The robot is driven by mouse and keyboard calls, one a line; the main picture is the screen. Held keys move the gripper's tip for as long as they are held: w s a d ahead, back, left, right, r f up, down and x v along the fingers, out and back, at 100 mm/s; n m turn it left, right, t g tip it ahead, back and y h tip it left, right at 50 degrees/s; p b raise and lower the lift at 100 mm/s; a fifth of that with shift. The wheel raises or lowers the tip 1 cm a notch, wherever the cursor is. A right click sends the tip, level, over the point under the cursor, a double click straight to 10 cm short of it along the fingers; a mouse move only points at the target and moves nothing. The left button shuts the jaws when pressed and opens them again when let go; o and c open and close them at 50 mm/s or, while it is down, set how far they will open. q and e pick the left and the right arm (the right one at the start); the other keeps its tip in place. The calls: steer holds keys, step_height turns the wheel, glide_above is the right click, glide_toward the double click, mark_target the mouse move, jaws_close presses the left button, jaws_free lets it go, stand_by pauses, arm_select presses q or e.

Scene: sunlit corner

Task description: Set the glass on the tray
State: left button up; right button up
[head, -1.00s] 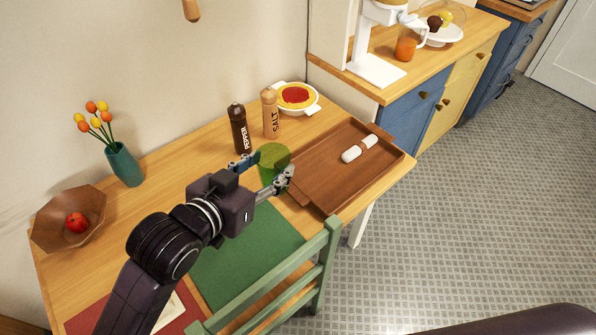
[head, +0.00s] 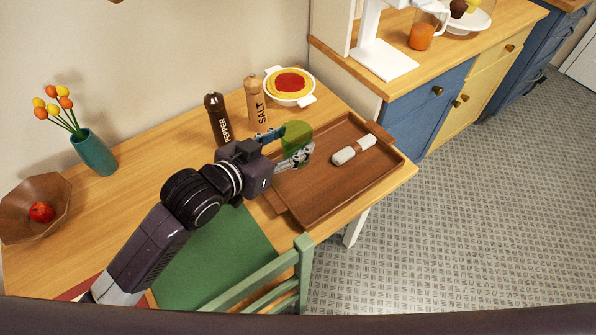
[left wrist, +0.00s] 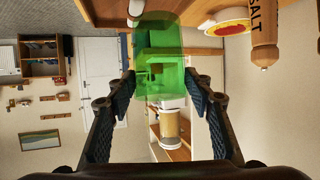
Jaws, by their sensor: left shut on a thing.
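The green see-through glass (head: 297,140) is between the fingers of my left gripper (head: 284,145), which is shut on it. In the left wrist view the glass (left wrist: 160,58) stands between both fingertips (left wrist: 160,92). The brown wooden tray (head: 330,205) lies on the right end of the table. In the head view the glass shows over the tray's left back part. I cannot tell whether its base touches the tray. My right gripper is not in view.
A pepper mill (head: 217,118), a salt mill (head: 255,102) and a white dish of red and yellow food (head: 290,84) stand behind the tray. A green chair (head: 303,270) is at the front. The tray's front part is bare.

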arm_select(q)
step_height(320, 180, down, 8)
steer(key=shift+w+d+r, duration=0.1)
steer(key=shift+r, duration=0.15)
steer(key=shift+f, duration=0.2)
step_height(320, 180, down, 4)
steer(key=shift+f, duration=0.1)
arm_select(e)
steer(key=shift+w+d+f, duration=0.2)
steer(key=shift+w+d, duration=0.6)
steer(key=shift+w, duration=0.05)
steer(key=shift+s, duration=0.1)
arm_select(q)
steer(key=shift+f, duration=0.1)
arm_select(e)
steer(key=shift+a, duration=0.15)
arm_select(q)
steer(key=shift+f, duration=0.15)
steer(key=o, duration=1.3)
steer(key=shift+o, duration=0.2)
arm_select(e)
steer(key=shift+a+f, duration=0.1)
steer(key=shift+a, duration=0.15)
